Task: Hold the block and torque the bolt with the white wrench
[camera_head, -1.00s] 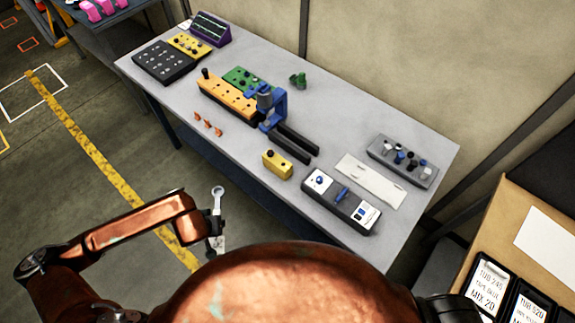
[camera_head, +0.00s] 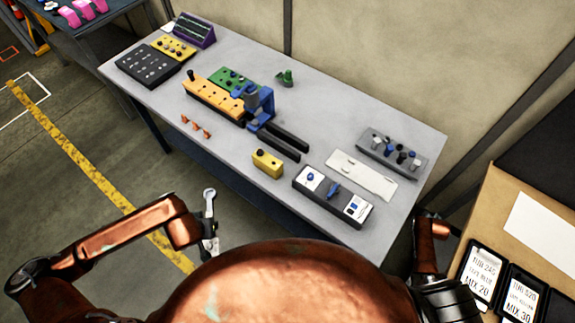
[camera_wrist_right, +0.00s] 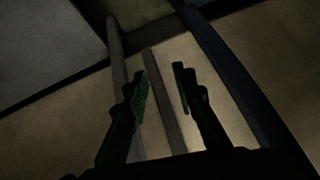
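The white wrench (camera_head: 209,203) stands upright in my left gripper (camera_head: 209,230), its ring end up, in front of the table's near edge. My left gripper looks shut on its lower part. A small yellow block (camera_head: 267,163) with a dark spot on its side sits near the table's front edge, apart from both grippers. I cannot make out which piece is the bolt. My right arm shows at the lower right of the head view, its fingers hard to see there. In the right wrist view my right gripper (camera_wrist_right: 165,95) is open and empty.
On the table (camera_head: 330,118) are an orange block (camera_head: 212,100), a blue clamp (camera_head: 260,108) with dark rails, a grey switch box (camera_head: 333,196), a white plate (camera_head: 361,175) and a grey knob tray (camera_head: 394,153). Small orange pieces lie at the front left. A cardboard-coloured bench stands right.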

